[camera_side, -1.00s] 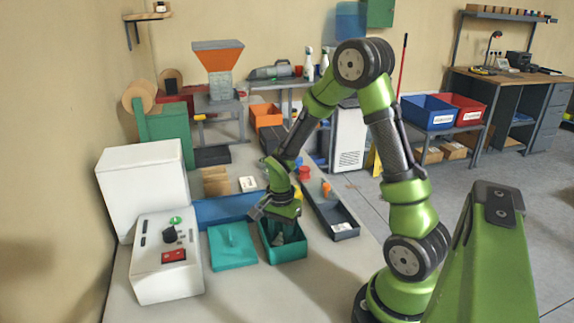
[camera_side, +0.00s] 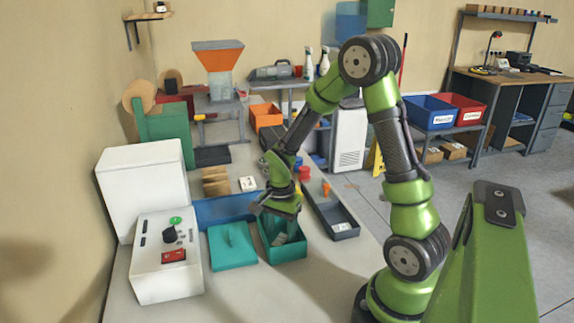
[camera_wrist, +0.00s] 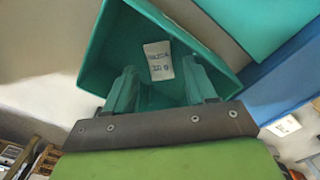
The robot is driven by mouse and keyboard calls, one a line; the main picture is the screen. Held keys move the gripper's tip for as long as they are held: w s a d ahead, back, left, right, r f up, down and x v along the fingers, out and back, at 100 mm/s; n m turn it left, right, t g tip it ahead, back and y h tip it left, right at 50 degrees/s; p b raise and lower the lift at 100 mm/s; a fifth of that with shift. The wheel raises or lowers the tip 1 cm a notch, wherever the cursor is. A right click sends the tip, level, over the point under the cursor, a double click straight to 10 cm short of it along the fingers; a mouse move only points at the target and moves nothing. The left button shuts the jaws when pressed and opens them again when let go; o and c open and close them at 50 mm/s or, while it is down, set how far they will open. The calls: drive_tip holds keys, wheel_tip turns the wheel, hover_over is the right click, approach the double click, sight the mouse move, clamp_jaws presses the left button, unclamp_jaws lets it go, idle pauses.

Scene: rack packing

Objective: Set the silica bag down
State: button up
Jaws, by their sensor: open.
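The silica bag (camera_wrist: 158,60) is a small white packet with dark print. In the wrist view it lies inside the teal open box (camera_wrist: 112,45), on its floor as far as I can see. My gripper (camera_wrist: 160,72) is open, with its two teal fingers apart on either side of the bag and a gap to each. In the side view my gripper (camera_side: 280,226) points down into the teal box (camera_side: 289,252). The box wall and fingers partly hide the bag there.
A teal lid (camera_side: 232,247) lies left of the box. A blue bin (camera_side: 222,211) stands behind it. A dark grey tray (camera_side: 335,222) is to the right. A white control box (camera_side: 166,256) stands at the left. The front table area is clear.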

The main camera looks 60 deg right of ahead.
sight(281, 238)
wheel_tip(281, 238, up, 10)
drive_tip(key=s+a+r+n+t+y, duration=0.2)
drive_tip(key=s+a+r+n+t, duration=0.5)
drive_tip(key=a+r+n, duration=0.5)
drive_tip(key=shift+s+a+n, duration=0.65)
drive_tip(key=shift+a+n, duration=0.3)
drive_tip(key=shift+n, duration=0.05)
